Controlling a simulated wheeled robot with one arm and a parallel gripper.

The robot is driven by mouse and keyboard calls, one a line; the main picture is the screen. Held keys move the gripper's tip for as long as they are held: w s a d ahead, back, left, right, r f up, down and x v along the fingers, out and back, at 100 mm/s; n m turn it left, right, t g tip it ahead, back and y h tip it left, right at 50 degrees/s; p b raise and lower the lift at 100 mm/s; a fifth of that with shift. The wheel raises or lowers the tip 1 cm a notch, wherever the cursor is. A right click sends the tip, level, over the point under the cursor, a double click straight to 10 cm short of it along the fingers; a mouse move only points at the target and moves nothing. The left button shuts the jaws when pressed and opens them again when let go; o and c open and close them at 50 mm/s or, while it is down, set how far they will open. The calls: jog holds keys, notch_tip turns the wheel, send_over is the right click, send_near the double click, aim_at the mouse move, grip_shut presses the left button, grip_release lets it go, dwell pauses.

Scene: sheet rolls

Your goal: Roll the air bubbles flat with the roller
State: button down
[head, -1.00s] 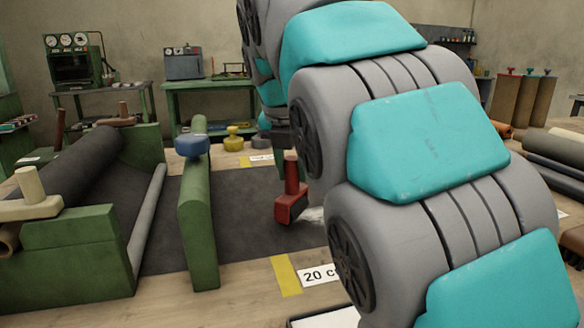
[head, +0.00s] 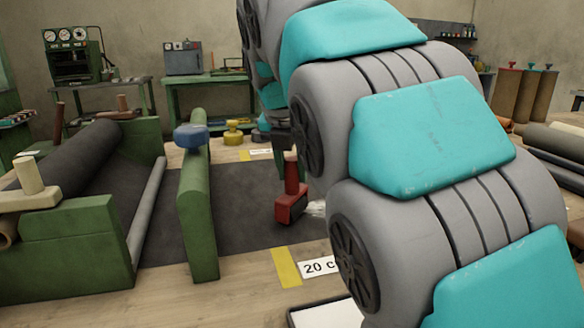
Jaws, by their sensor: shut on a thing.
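A red roller tool (head: 291,206) with an upright handle stands on or just above the dark sheet (head: 240,205). My gripper (head: 289,150) is at the top of its handle and shut on it; the fingers are small and partly hidden by my arm. A whitish patch (head: 316,208) shows on the sheet just right of the roller, partly behind my arm. I cannot tell whether it is a bubble. The sheet's right part is hidden by my arm.
A green bar (head: 198,205) with a blue knob (head: 191,137) crosses the sheet left of the roller. A green stand (head: 75,250) holds the dark roll (head: 75,165). A yellow strip (head: 286,267) and a "20 c…" label (head: 318,267) lie at the front. Other rolls (head: 555,150) lie right.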

jog(key=shift+d, duration=0.1)
jog(key=w+d+p, duration=0.1)
jog(key=w+d, duration=0.2)
jog(key=d, duration=0.7)
jog(key=shift+p, duration=0.4)
dwell(0.4)
